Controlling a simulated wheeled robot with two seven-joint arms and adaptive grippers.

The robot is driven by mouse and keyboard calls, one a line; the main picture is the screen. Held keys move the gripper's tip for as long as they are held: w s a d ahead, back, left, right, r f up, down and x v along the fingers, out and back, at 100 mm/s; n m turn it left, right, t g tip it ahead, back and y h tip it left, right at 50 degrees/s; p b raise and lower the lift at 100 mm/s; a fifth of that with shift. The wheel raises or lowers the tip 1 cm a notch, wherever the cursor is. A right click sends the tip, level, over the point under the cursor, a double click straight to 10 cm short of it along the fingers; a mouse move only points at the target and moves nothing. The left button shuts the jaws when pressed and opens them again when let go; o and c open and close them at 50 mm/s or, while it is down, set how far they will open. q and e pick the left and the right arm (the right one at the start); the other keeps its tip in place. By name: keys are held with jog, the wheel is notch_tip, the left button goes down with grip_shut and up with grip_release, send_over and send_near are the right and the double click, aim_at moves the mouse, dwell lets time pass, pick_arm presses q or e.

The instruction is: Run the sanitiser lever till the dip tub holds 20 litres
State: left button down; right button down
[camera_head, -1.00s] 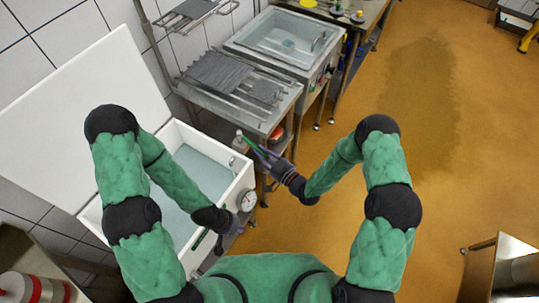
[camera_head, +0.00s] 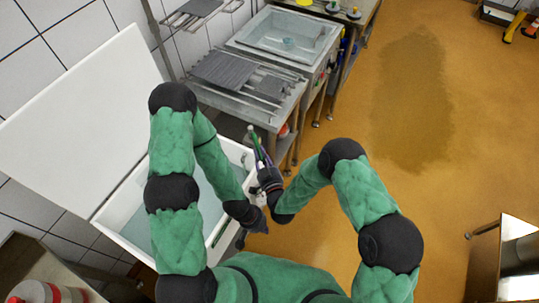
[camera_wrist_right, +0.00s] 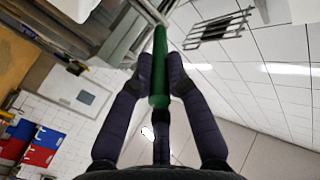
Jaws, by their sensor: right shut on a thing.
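My right gripper (camera_wrist_right: 158,75) is shut on a green cylindrical lever handle (camera_wrist_right: 159,44), with its fingers around it in the right wrist view. In the head view my right gripper (camera_head: 262,164) is beside the right edge of a white tub (camera_head: 226,247). The tub holds pale bluish liquid (camera_head: 133,228), and its white lid (camera_head: 80,110) stands open. My arm hides part of the liquid, and I cannot read a level in litres. My left gripper (camera_head: 257,225) is by the tub's front; its fingers are too small and dark to tell open from shut.
A metal rack table (camera_head: 290,104) and a basin (camera_head: 322,42) stand behind the tub. A red and white object (camera_head: 45,292) is at the lower left, and a metal table (camera_head: 515,250) at the lower right. The orange floor (camera_head: 460,130) is open, with a dark patch.

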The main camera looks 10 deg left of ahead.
jog(key=shift+a, duration=0.15)
jog(key=shift+r, duration=0.1)
jog(key=c, duration=1.2)
grip_release()
jog(key=shift+r, duration=4.95)
